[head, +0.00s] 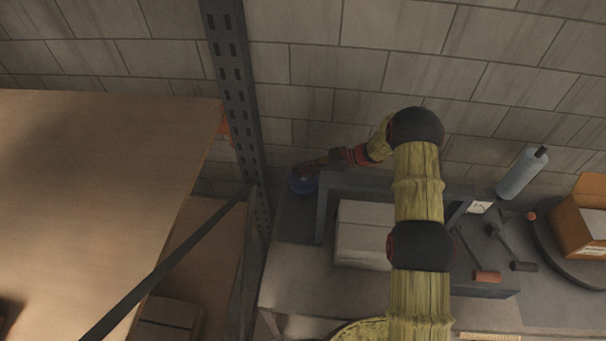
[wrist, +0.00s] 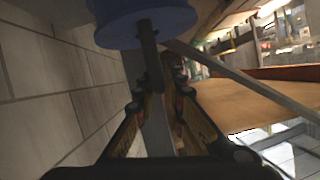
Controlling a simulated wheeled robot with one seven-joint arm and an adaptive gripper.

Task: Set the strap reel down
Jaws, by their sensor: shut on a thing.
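The strap reel (head: 302,183) shows in the head view as a small dark blue round shape at the left end of the bench, just beside the metal upright. In the wrist view the reel (wrist: 140,22) is a blue disc with a dark rod standing out from its middle. My gripper (head: 316,165) reaches left to it. In the wrist view my gripper (wrist: 157,92) is shut on the reel's dark rod, with the disc beyond the fingertips. I cannot tell whether the reel touches the bench or hangs just above it.
A perforated upright (head: 238,90) and a wooden shelf (head: 100,150) stand close left of my gripper.

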